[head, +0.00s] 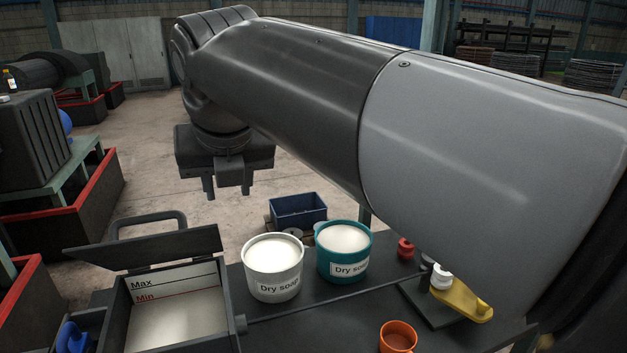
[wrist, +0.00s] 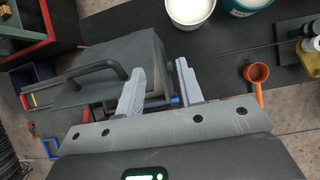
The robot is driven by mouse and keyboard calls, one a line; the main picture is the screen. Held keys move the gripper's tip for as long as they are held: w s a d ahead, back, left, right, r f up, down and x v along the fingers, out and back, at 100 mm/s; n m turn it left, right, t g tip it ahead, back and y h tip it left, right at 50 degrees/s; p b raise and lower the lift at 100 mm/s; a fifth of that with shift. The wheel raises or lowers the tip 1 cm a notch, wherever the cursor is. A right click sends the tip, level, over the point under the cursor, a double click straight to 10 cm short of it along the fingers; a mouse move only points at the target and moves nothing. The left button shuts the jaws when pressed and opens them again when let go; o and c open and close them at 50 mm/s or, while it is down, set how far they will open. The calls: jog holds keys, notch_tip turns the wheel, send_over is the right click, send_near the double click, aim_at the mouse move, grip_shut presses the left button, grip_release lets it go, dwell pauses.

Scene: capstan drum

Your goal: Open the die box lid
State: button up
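The die box (head: 182,338) stands at the lower left in the head view. Its dark lid (head: 150,249) is raised and tilted, with the loop handle (head: 148,218) at its far edge. Pale powder shows inside, below the Max and Min marks. In the wrist view the lid (wrist: 135,62) and its handle (wrist: 118,68) lie left of the fingers. My gripper (head: 228,190) hangs beyond the box and to the right of the handle, with its fingers down. In the wrist view my gripper (wrist: 160,68) has its fingers apart and nothing between them.
A white tub (head: 273,285) and a teal tub (head: 344,270) of dry soap stand right of the box. A blue bin (head: 298,210) is behind them. An orange cup (head: 398,337) and a yellow-handled item (head: 462,303) are farther right. My arm spans the upper view.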

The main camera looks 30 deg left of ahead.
aim_at(157, 238)
jog(key=shift+c, duration=0.3)
jog(key=shift+s+a, duration=0.1)
jog(key=shift+s, duration=0.2)
jog(key=shift+c, duration=0.8)
jog(key=s+a+t+y, duration=0.1)
jog(key=s, duration=0.3)
jog(key=s+a+r+t+y, duration=0.1)
jog(key=s, duration=0.4)
jog(key=s+a+t, duration=0.1)
jog(key=s, duration=0.4)
jog(key=shift+s+a+r+y, duration=0.1)
jog(key=shift+a+r+y, duration=0.05)
jog(key=shift+r+y, duration=0.25)
grip_shut()
jog(key=x, duration=1)
jog(key=shift+f, duration=0.1)
